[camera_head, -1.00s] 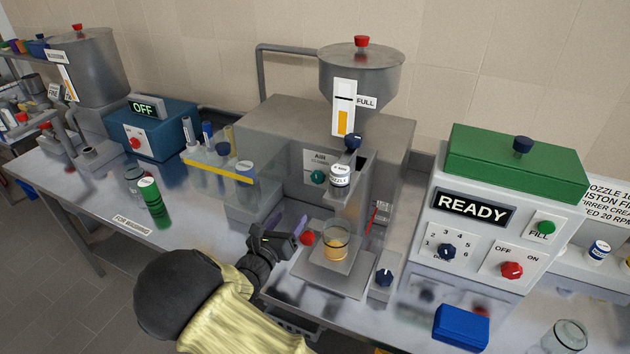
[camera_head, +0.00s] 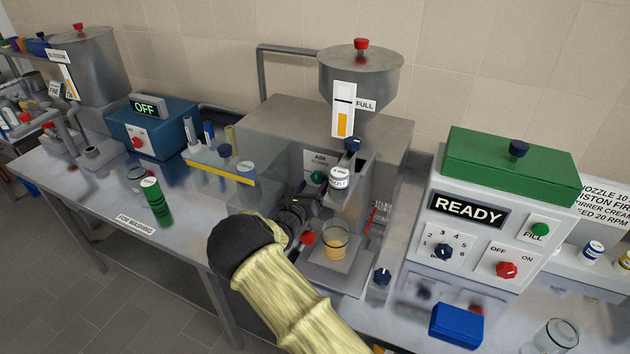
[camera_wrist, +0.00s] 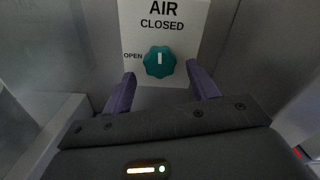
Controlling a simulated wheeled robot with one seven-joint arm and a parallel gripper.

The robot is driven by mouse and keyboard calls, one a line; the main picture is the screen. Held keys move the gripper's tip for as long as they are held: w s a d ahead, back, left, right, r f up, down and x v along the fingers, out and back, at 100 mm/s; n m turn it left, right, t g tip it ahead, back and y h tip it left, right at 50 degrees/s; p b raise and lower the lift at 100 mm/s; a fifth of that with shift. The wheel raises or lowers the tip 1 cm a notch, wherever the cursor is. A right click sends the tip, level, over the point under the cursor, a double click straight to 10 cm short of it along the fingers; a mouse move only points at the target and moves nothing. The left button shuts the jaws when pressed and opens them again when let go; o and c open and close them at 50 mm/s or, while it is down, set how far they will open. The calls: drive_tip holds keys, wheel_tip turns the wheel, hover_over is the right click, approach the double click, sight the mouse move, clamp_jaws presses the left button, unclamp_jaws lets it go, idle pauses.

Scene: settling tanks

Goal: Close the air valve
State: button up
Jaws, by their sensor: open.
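The air valve is a teal lobed knob (camera_wrist: 160,62) on a white plate (camera_wrist: 188,18) marked AIR, with CLOSED above the knob and OPEN to its left. Its white mark stands upright, pointing up to CLOSED. In the head view the knob (camera_head: 317,177) sits on the front of the grey filling machine (camera_head: 270,130). My gripper (camera_wrist: 160,70) is open, its purple fingers to the left and right of the knob with gaps; whether they reach its depth is unclear. In the head view my gripper (camera_head: 308,198) is just below the knob, partly hidden by my wrist.
A nozzle (camera_head: 339,178) hangs right of the knob, above a glass beaker (camera_head: 335,242) of orange liquid. A red knob (camera_head: 307,238) is below my gripper. A green-lidded READY unit (camera_head: 480,215) stands right.

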drive_tip(key=shift+x, duration=1.3)
drive_tip(key=c, duration=1)
drive_tip(key=shift+f+m+b, duration=0.1)
drive_tip(key=shift+m+b, duration=0.2)
drive_tip(key=shift+b, duration=0.1)
drive_tip(key=o, duration=1)
drive_tip(key=shift+s+a, duration=0.1)
